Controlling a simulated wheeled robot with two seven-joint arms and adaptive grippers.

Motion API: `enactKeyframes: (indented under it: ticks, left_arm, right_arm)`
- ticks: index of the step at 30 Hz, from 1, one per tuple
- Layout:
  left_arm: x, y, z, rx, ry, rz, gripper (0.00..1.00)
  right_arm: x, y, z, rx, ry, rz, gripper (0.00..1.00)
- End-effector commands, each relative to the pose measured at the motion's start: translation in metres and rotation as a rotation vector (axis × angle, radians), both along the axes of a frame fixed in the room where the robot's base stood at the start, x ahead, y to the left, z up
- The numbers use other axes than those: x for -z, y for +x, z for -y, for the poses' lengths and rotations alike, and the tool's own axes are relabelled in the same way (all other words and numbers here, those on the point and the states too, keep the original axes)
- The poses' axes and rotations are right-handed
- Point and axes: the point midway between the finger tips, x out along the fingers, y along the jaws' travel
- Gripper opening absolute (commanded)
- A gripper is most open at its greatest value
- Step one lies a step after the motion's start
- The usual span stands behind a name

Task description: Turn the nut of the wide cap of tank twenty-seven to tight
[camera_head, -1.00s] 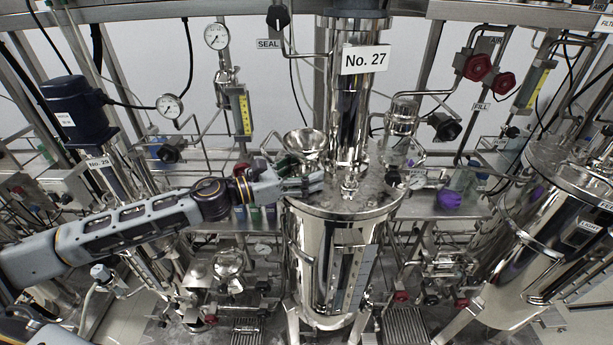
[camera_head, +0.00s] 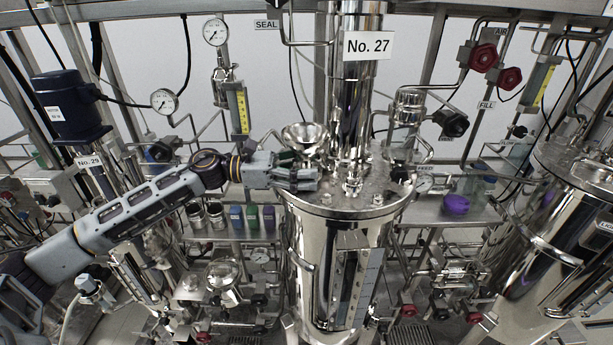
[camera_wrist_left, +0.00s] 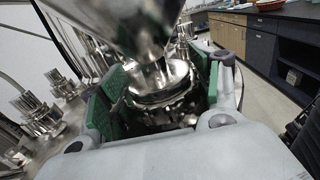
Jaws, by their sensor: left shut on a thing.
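Tank twenty-seven (camera_head: 318,262) is the shiny steel tank in the middle of the head view, under the "No. 27" plate (camera_head: 368,45). On the left part of its lid stands a flared, funnel-like steel cup (camera_head: 304,133). My left gripper (camera_head: 304,178) reaches in from the left, low over the lid beside this cup. In the left wrist view, its green-padded fingers (camera_wrist_left: 163,100) flank a round ringed steel fitting (camera_wrist_left: 160,92), apparently the cap's nut, and are shut on it. The cup's underside (camera_wrist_left: 125,22) hangs above it. The fingers hide the nut in the head view.
A tall steel column (camera_head: 354,120) rises from the lid just right of my gripper. Small lid fittings (camera_head: 352,187) stand in front of it. Tank No. 29 (camera_head: 97,185) stands left, and another tank (camera_head: 540,225) stands right. A purple object (camera_head: 454,204) lies on the back shelf.

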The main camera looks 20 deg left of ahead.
Motion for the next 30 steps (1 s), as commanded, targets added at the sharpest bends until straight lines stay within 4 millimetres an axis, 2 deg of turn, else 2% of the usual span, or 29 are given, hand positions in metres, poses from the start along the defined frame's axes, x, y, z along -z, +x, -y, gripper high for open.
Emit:
enactKeyframes:
  ticks: [8,22,23,27,30]
  left_arm:
    - [-0.001,0.001,0.000,0.050,-0.002,0.003,0.40]
    - [-0.002,0.000,0.000,0.059,-0.002,0.003,0.40]
    - [-0.002,0.000,0.000,0.058,-0.002,0.003,0.68]
    - [-0.002,0.000,0.000,0.059,-0.002,0.001,0.86]
    - [-0.001,0.000,0.000,0.059,-0.001,0.001,0.86]
  right_arm:
    - [0.008,0.014,0.009,-0.004,-0.009,0.015,0.53]
    - [0.009,0.001,0.005,-0.002,-0.005,0.001,0.53]
    - [0.009,0.000,0.005,-0.002,-0.005,0.000,0.53]
    - [0.009,-0.003,0.005,-0.002,-0.005,-0.003,0.53]
    - [0.009,-0.003,0.005,-0.002,-0.005,-0.004,0.53]
